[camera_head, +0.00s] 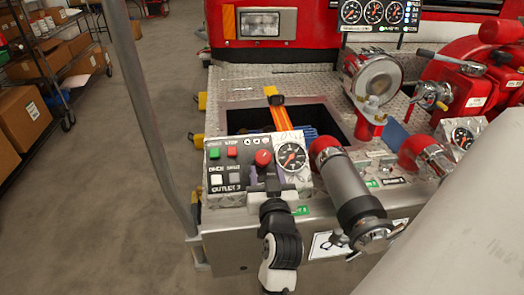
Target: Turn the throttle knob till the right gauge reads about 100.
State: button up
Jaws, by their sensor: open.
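I cannot tell whether a finger touches the knob. A second gauge (462,137) is at the far right. The screen (373,14) at the top shows three dials in a row; their readings are too small to read.
Green and red buttons (231,152) are on the panel's left. Red pump parts (480,75) fill the right side. A grey pole (150,120) rises on the left, with open floor beyond.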

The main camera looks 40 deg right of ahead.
aim_at(262, 154)
jog(key=p+x, duration=0.1)
jog(key=x, duration=0.7)
jog(key=c, duration=0.7)
